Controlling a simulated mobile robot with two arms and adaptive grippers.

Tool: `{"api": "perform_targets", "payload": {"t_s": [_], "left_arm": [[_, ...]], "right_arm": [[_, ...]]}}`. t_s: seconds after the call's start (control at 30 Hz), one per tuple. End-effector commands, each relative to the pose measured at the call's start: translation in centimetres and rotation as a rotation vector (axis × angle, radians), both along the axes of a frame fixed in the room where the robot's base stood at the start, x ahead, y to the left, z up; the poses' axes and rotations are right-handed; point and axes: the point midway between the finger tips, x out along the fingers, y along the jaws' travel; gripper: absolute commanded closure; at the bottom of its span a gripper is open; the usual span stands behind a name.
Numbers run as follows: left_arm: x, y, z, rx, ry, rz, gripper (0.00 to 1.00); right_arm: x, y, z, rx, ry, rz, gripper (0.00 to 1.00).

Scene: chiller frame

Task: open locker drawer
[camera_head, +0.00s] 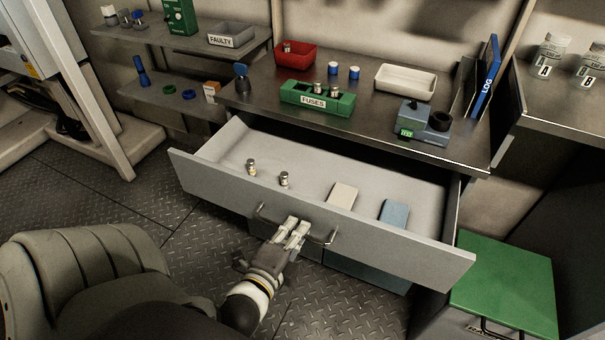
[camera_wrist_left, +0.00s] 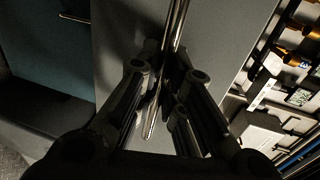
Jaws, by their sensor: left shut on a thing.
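The locker drawer (camera_head: 370,245) is a wide grey drawer under the metal worktop, and it stands pulled far out. Its bar handle (camera_head: 322,239) runs along the middle of the front. My left gripper (camera_head: 293,230) is at the handle with its fingers shut on the bar. In the left wrist view the handle bar (camera_wrist_left: 172,40) passes between the fingers of my gripper (camera_wrist_left: 160,105), in front of the grey drawer front (camera_wrist_left: 225,55). Inside the drawer lie two small metal fuses (camera_head: 284,179), a beige block (camera_head: 342,195) and a blue block (camera_head: 394,212). My right gripper is not in view.
On the worktop (camera_head: 375,120) stand a red bin (camera_head: 295,56), a green fuse holder (camera_head: 318,100), a white tray (camera_head: 405,80), a blue-grey device (camera_head: 424,122) and a blue log binder (camera_head: 487,80). A green-topped box (camera_head: 505,285) stands right of the drawer. Open floor (camera_head: 150,205) lies to the left.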

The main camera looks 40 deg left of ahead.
Motion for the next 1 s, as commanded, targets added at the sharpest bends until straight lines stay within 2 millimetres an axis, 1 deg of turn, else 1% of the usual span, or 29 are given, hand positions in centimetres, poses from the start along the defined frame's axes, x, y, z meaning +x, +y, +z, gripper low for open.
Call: {"api": "perform_targets", "payload": {"t_s": [0.03,0.1,0.2,0.6,0.63,0.77,0.8,1.0], "left_arm": [[-0.53,-0.13,-0.1,-0.003,0.004,0.001,1.0],[-0.98,-0.23,-0.12,-0.003,0.003,0.001,1.0],[-1.32,-0.33,-0.11,-0.003,0.002,0.0,1.0],[-1.46,-0.38,-0.12,-0.002,0.001,0.0,1.0],[-1.46,-0.37,-0.12,-0.002,0.001,0.0,0.87],[-1.44,-0.37,-0.09,-0.001,0.001,0.0,0.7],[-1.44,-0.37,-0.08,-0.001,0.001,0.0,0.68],[-1.42,-0.35,-0.03,-0.001,0.0,0.0,0.68]], "right_arm": [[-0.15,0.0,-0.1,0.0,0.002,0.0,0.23],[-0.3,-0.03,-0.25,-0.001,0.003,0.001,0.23],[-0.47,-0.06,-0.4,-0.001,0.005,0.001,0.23],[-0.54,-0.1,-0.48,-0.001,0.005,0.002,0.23],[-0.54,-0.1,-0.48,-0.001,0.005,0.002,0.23],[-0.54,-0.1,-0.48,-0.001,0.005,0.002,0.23],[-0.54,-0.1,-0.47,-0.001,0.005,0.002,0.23],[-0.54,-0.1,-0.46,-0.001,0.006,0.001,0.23]]}}
